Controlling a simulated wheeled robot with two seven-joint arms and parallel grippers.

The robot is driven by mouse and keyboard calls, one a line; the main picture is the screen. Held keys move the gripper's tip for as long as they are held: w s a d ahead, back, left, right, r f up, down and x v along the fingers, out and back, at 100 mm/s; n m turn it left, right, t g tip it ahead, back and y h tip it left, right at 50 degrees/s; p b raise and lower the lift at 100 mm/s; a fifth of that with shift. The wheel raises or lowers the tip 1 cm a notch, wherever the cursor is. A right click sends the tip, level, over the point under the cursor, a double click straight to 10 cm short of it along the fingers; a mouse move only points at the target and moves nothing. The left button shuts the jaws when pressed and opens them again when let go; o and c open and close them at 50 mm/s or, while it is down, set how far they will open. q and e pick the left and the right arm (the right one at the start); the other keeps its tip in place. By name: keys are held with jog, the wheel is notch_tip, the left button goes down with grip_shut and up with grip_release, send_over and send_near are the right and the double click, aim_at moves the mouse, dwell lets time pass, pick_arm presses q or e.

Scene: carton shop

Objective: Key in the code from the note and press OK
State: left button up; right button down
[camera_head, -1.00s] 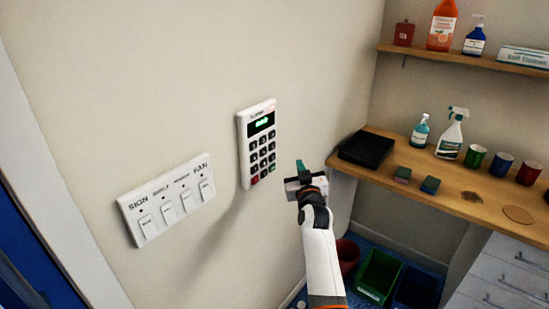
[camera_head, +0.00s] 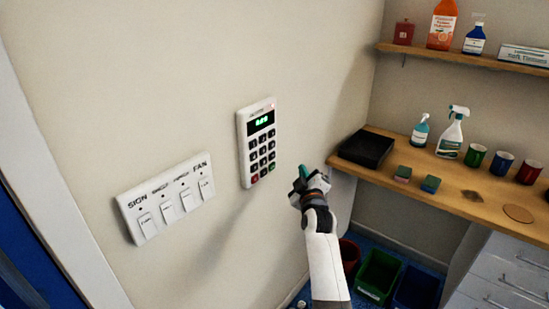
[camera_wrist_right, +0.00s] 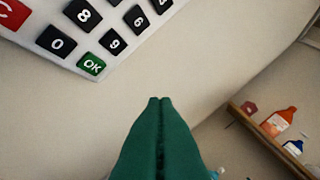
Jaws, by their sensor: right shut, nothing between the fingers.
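The white keypad (camera_head: 258,143) is mounted on the wall, with a small green lit display (camera_head: 262,122) whose characters are too blurred to read surely. Its black number keys, red key and green OK key (camera_wrist_right: 91,65) show in the right wrist view. My right gripper (camera_head: 303,171) is shut and empty, to the right of the keypad's lower part and apart from it. Its green fingertips (camera_wrist_right: 160,100) sit together below and right of the OK key in the right wrist view. I see no note. My left gripper is not in view.
A white switch panel (camera_head: 167,199) with several switches is on the wall left of the keypad. A wooden counter (camera_head: 450,187) at right holds a black tray (camera_head: 366,149), spray bottles and cups. A shelf (camera_head: 470,58) hangs above it. Bins stand on the floor below.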

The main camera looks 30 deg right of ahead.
jog(key=b, duration=0.3)
send_near(275, 153)
jog(key=w+d, duration=0.3)
jog(key=d, duration=0.1)
jog(key=shift+w+a, duration=0.35)
jog(key=shift+w, duration=0.35)
jog(key=shift+w, duration=0.1)
dwell(1.0)
jog(key=shift+w+a, duration=0.2)
jog(key=shift+w, duration=0.15)
jog(key=shift+w+a, duration=0.15)
jog(key=shift+w, duration=0.15)
dwell(0.6)
dwell(0.3)
jog(key=shift+s+d+p, duration=0.3)
jog(key=shift+s+p, duration=0.1)
jog(key=shift+s, duration=0.35)
